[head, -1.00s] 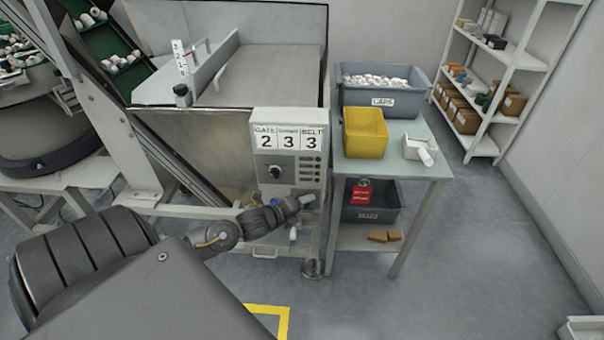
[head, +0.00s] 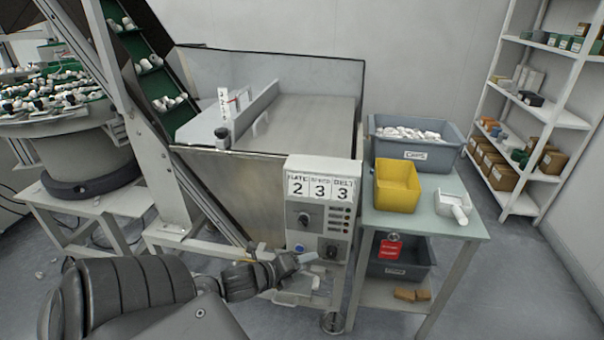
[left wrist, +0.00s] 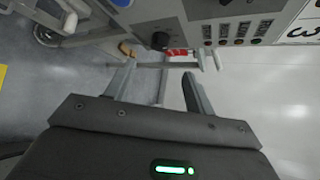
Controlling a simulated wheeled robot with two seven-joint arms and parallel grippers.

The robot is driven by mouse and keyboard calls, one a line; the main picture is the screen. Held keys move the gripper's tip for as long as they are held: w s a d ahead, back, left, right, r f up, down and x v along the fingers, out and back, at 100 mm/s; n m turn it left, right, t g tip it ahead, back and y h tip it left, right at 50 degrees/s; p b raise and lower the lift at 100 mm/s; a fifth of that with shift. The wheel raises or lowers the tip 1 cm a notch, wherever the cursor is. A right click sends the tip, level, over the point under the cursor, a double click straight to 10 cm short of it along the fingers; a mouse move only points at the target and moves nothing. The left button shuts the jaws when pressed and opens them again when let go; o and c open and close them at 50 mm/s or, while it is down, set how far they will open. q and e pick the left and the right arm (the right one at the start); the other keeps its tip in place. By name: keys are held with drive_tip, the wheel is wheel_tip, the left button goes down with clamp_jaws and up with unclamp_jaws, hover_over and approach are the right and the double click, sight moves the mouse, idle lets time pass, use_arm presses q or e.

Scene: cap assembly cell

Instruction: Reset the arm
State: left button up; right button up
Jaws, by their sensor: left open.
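My left arm comes in from the lower left in the head view. Its gripper (head: 307,258) is low in front of the control panel (head: 322,210), near the panel's lower edge. In the left wrist view the two fingers of the left gripper (left wrist: 158,92) stand apart with nothing between them. Panel knobs and buttons (left wrist: 238,30) show beyond them at the top of that view. I cannot tell whether a finger touches the panel. My right gripper is not in view.
A hopper (head: 270,105) stands behind the panel. To the right, a table (head: 440,225) holds a yellow bin (head: 397,187), a grey caps bin (head: 455,152) and a white scoop (head: 455,205). A shelf (head: 535,105) stands at the far right. Floor right of the table is clear.

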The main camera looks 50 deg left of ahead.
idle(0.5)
use_arm(q)
drive_tip(key=s+a+f+n+g+y+p, duration=0.1)
drive_tip(key=s+a+f+n+g+p, duration=0.3)
drive_tip(key=f, duration=1)
drive_tip(key=s+d+f+n+g+y, duration=0.15)
drive_tip(key=s+f+n, duration=0.4)
drive_tip(key=f, duration=0.85)
drive_tip(key=s+d+f+n+g, duration=0.2)
drive_tip(key=s+d+f+n, duration=0.2)
drive_tip(key=s, duration=0.4)
drive_tip(key=s+d+f+n+g+h+p, duration=0.1)
drive_tip(key=s+d+f+n+g, duration=0.1)
drive_tip(key=s+d+f, duration=0.3)
drive_tip(key=s+d+f+n+g+p, duration=0.1)
drive_tip(key=s+d+f+n+g, duration=0.2)
drive_tip(key=s, duration=0.8)
wheel_tip(320, 180, down, 4)
drive_tip(key=d+n, duration=0.2)
drive_tip(key=shift+s+d+f+n, duration=0.2)
drive_tip(key=shift+d+f+n, duration=0.05)
drive_tip(key=shift+n, duration=0.1)
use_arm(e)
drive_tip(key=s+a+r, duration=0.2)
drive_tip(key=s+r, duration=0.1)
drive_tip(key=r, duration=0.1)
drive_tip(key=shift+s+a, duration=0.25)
